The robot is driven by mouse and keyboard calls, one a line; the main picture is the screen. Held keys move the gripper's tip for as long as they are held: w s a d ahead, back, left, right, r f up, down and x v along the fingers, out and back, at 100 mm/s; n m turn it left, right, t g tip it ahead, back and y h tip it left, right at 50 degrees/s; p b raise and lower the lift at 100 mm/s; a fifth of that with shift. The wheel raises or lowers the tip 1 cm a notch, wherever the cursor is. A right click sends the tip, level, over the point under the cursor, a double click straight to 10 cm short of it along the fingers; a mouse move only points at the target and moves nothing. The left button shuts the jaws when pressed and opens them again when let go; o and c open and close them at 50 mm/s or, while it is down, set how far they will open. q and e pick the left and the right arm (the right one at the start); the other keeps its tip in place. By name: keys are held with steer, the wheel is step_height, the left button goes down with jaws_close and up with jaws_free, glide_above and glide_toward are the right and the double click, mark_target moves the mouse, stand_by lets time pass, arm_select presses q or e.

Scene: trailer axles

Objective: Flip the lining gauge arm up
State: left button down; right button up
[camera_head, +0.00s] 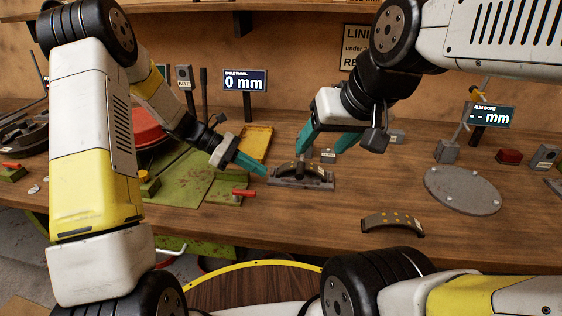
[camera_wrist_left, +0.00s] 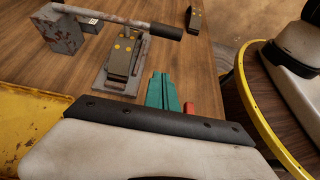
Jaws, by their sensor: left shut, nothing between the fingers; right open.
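The lining gauge shows in the left wrist view as a worn grey block with a thin metal arm (camera_wrist_left: 112,17) ending in a black handle (camera_wrist_left: 164,31). The arm lies down across a dark brake lining piece (camera_wrist_left: 123,62) on a grey base plate (camera_wrist_left: 115,88). In the head view the plate (camera_head: 287,184) is near the bench middle, with the gauge partly hidden by my right gripper. My left gripper (camera_head: 265,172) is shut and empty, just left of the plate; its teal fingers also show in the left wrist view (camera_wrist_left: 160,92). My right gripper (camera_head: 325,143) is open above and behind the gauge.
A loose curved shoe (camera_head: 392,223) lies at the front right, before a round grey plate (camera_head: 462,190). A green plate (camera_head: 213,180) with a red handle (camera_head: 243,192) and a yellow tray (camera_head: 256,142) lie left. Bare wood lies right of the gauge.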

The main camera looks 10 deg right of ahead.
arm_select(q)
steer(key=x, duration=0.9)
steer(key=shift+s+d+f, duration=0.15)
steer(key=shift+d+f, duration=0.05)
steer(key=shift+d, duration=0.1)
steer(key=r, duration=0.1)
steer(key=d+r, duration=0.1)
steer(key=r, duration=0.1)
steer(key=shift+s, duration=0.1)
steer(key=shift+r, duration=0.4)
